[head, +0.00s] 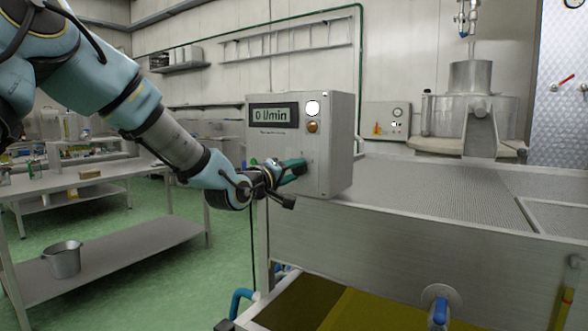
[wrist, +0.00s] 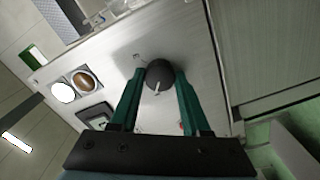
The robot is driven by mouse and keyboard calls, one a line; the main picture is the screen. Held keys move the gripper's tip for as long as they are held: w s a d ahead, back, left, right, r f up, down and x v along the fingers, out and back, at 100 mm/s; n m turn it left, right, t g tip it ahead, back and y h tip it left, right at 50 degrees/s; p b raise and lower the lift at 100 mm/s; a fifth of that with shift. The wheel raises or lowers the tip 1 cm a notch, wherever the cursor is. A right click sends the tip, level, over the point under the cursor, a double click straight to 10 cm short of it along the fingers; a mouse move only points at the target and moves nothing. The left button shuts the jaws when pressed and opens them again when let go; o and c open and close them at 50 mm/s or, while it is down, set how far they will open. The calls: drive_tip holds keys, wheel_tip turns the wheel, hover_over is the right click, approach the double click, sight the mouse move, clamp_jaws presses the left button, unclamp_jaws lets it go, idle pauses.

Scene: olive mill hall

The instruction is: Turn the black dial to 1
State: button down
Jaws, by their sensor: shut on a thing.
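The black dial (wrist: 159,75) is on the front of the grey control box (head: 334,140). In the wrist view it sits between the two green fingers of my gripper (wrist: 160,86), which are shut on its sides. A light pointer line shows on the dial; the marks around it are too small to read. In the head view my gripper (head: 296,168) is against the lower front of the box and hides the dial. The display (head: 273,115) on the box reads 0 l/min.
A white round lamp (head: 313,108) and a brown button (head: 312,127) sit right of the display. A perforated steel table (head: 430,185) extends right of the box. A workbench (head: 90,178) stands left, with a bucket (head: 63,260) on its lower shelf.

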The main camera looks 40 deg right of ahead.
drive_tip(key=shift+n, duration=1.1)
drive_tip(key=shift+c, duration=1.9)
unclamp_jaws()
drive_tip(key=shift+a, duration=0.1)
drive_tip(key=b+v, duration=0.1)
drive_tip(key=v, duration=0.9)
drive_tip(key=shift+a, duration=0.3)
